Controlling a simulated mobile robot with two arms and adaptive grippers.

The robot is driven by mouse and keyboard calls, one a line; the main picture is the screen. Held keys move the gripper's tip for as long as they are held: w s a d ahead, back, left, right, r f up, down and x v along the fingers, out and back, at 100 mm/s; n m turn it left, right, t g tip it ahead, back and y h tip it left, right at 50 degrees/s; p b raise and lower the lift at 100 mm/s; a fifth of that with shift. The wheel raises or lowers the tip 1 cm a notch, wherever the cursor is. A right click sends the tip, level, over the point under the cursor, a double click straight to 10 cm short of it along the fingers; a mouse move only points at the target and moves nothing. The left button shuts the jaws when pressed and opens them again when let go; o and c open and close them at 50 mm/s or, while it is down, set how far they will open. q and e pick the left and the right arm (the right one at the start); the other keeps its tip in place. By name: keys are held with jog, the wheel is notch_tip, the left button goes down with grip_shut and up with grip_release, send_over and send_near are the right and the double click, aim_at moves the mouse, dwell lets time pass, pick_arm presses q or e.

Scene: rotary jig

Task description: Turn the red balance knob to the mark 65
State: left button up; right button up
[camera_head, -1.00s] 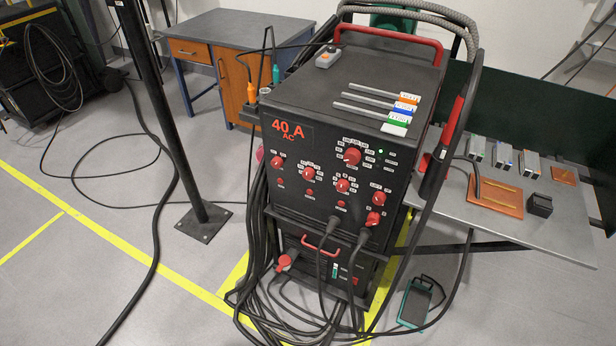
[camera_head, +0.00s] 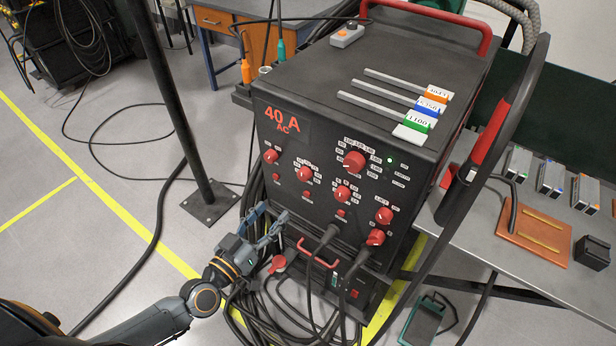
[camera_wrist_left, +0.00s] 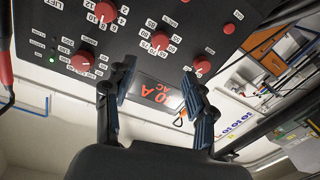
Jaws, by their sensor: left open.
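The black welding machine (camera_head: 360,120) has several red knobs on its front panel. A red knob ringed by number labels, apparently the balance knob (camera_head: 304,174), sits left of centre; its lettering is too small to confirm. It also shows in the left wrist view (camera_wrist_left: 160,41), upper middle, with labels around it, one looking like 75. Its exact setting cannot be read. My left gripper (camera_head: 273,213) is open and empty, below and left of this knob, apart from it. In the left wrist view its fingers (camera_wrist_left: 159,80) are spread. My right gripper is not in view.
Other red knobs stand close by: a large one (camera_head: 354,162), a small one at left (camera_head: 270,156) and one lower right (camera_head: 342,195). Thick black cables (camera_head: 290,305) hang below the panel. A black post (camera_head: 180,110) stands left. A grey table (camera_head: 530,260) is at right.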

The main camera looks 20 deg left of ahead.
pick_arm(q)
send_near(302, 178)
jog(key=w, duration=0.1)
jog(key=x, duration=0.7)
jog(key=shift+d, duration=0.15)
jog(key=shift+w+d, duration=0.15)
jog(key=shift+w, duration=0.25)
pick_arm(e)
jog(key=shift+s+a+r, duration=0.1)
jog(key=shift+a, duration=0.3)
pick_arm(q)
jog(key=c, duration=1.1)
jog(key=shift+c, duration=0.2)
jog(key=shift+n, duration=0.3)
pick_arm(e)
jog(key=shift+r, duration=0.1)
